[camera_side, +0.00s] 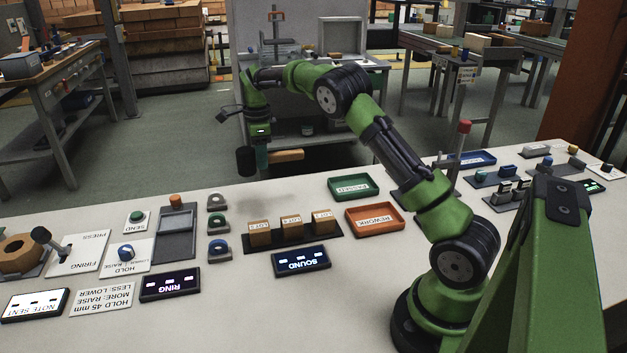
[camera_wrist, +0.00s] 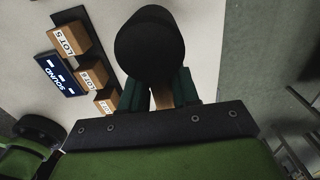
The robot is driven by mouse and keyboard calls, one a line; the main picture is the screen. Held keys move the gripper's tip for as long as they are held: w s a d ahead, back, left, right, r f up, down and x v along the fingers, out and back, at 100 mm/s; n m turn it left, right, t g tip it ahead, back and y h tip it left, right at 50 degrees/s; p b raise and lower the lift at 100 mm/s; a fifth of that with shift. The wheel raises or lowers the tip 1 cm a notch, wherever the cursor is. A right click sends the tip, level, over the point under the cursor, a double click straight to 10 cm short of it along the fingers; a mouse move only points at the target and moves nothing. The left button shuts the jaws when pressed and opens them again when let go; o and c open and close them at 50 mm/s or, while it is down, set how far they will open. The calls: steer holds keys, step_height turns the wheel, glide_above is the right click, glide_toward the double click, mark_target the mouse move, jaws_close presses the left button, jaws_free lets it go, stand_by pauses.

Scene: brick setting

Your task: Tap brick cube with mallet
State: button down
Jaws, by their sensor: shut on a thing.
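My gripper (camera_side: 262,158) is shut on the wooden handle (camera_side: 288,155) of the mallet, whose dark head (camera_side: 245,161) is at the left. It holds the mallet in the air near the far table edge. In the wrist view the mallet head (camera_wrist: 150,45) fills the upper middle, and the handle shows between the fingers (camera_wrist: 162,95). Three brick cubes, left (camera_side: 260,235), middle (camera_side: 291,229) and right (camera_side: 322,222), stand in a row on a dark strip (camera_side: 334,236). They bear LOT labels; one reads LOT 5 (camera_wrist: 69,38) in the wrist view. The mallet is apart from them.
A SOUND display (camera_side: 301,261) lies in front of the cubes. Green (camera_side: 353,196) and orange (camera_side: 392,231) trays lie to their right. The tabletop behind the cubes looks clear.

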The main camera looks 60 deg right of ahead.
steer(key=s+d+r, duration=0.2)
steer(key=s+r, duration=0.4)
steer(key=s, duration=0.5)
steer(key=s+a+f, duration=0.1)
steer(key=s+f, duration=0.1)
steer(key=s, duration=0.4)
steer(key=s+a+f, duration=0.1)
steer(key=s+f, duration=0.2)
steer(key=s, duration=0.3)
steer(key=shift+w+d+f, duration=0.1)
steer(key=shift+d+f, duration=0.05)
steer(key=shift+f, duration=1.05)
steer(key=shift+w+d+f, duration=0.1)
steer(key=shift+d+f, duration=0.05)
steer(key=shift+f, duration=1)
steer(key=shift+f, duration=0.15)
steer(key=shift+f, duration=0.85)
steer(key=shift+r, duration=0.1)
step_height(320, 180, up, 7)
